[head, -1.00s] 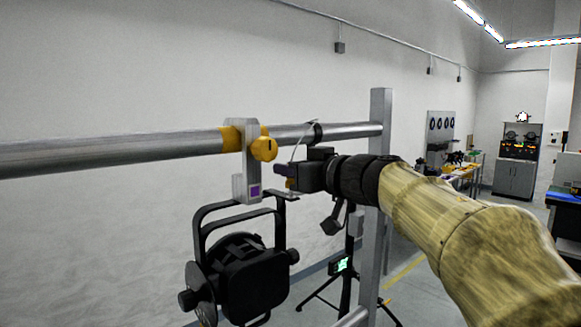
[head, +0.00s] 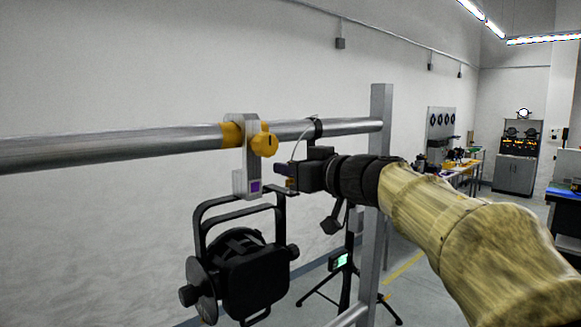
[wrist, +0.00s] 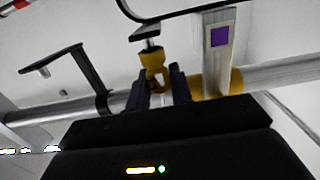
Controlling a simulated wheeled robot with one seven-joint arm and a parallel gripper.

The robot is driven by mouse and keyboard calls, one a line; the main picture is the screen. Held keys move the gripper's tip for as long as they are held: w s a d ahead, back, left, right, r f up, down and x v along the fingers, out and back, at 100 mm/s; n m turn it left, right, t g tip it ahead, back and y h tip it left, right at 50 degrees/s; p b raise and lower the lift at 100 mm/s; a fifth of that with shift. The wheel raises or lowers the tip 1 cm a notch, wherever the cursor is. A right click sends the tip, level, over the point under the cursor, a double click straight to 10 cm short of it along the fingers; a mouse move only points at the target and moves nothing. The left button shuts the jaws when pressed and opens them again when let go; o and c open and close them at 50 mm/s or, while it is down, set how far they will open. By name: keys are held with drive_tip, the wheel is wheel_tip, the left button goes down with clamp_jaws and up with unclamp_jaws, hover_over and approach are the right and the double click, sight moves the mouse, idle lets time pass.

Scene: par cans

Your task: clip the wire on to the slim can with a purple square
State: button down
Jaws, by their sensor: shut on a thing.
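A black can (head: 245,275) hangs by its yoke from a metal clamp bracket on the horizontal pipe. The bracket has a purple square (head: 255,187) near its lower end and a yellow knob (head: 263,144) by the pipe. The purple square also shows in the wrist view (wrist: 220,37). My gripper (head: 284,176) is just right of the bracket, by the yoke's top end. Its dark fingers (wrist: 162,88) are shut on a small yellow piece, which seems to be the wire's clip (wrist: 155,75). The thin wire (head: 297,146) arcs up to a black band on the pipe. Whether the clip touches the can's fitting is unclear.
The pipe (head: 110,147) runs across to a metal upright (head: 380,150) behind my wrist. A black tripod (head: 345,275) stands below. Benches and a cabinet (head: 515,173) are far back at right. The wall at left is clear.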

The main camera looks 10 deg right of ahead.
drive_tip(key=shift+f, duration=0.55)
idle(1.0)
drive_tip(key=c, duration=1.2)
unclamp_jaws()
drive_tip(key=shift+o, duration=0.2)
drive_tip(key=shift+s, duration=0.1)
drive_tip(key=f+b+v, duration=0.1)
drive_tip(key=b+v, duration=0.1)
drive_tip(key=v, duration=1.5)
drive_tip(key=shift+r+b, duration=0.3)
drive_tip(key=shift+r, duration=0.15)
drive_tip(key=shift+s+d, duration=0.1)
